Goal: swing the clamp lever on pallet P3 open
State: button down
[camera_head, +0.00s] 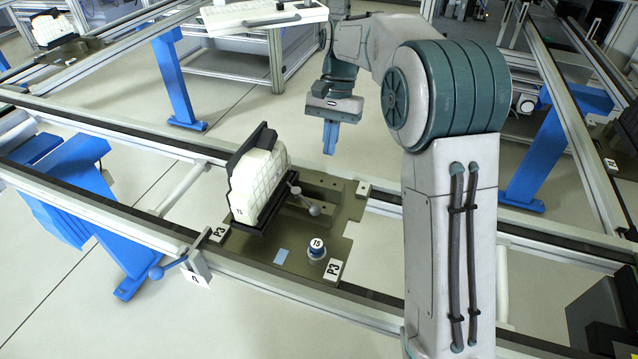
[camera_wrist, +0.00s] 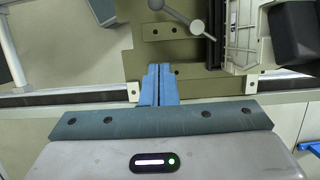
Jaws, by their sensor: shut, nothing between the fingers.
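Pallet P3 (camera_head: 345,222) is an olive plate lying across the two conveyor rails, with P3 labels at its near corners; its plate also shows in the wrist view (camera_wrist: 150,50). A white ribbed block (camera_head: 258,180) stands in a black holder on it. The clamp lever (camera_head: 305,200), a grey bar with ball ends, is beside the block's right side; it shows at the top of the wrist view (camera_wrist: 178,16). My gripper (camera_head: 330,152) is above and beyond the pallet's far edge, apart from the lever. Its blue fingers (camera_wrist: 157,68) are together and empty.
A cylinder marked 15 (camera_head: 316,248) stands on the pallet's near right part. The pallet's right side is clear.

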aim_at(301, 196)
jog(key=s+f, duration=0.1)
jog(key=f, duration=0.1)
jog(key=s+a+f+p, duration=0.1)
jog(key=s+f, duration=0.1)
jog(key=f, duration=0.1)
jog(key=s+f+p, duration=0.1)
jog(key=f, duration=0.2)
jog(key=shift+s+a, duration=0.3)
jog(key=shift+s, duration=0.1)
jog(key=shift+s+a+f, duration=0.25)
jog(key=shift+s+f, duration=0.05)
jog(key=shift+s, duration=0.35)
jog(key=shift+s+a+m, duration=0.25)
jog(key=shift+s+m, duration=0.15)
jog(key=shift+m, duration=0.4)
jog(key=s+a+m, duration=0.1)
jog(key=m, duration=0.2)
jog(key=a+m+t+y, duration=0.1)
jog(key=a+m, duration=0.1)
jog(key=s+a+m+t+y, duration=0.1)
jog(key=m, duration=0.2)
jog(key=shift+s+a+m, duration=0.15)
jog(key=shift+s+m, duration=0.15)
jog(key=shift+a, duration=0.15)
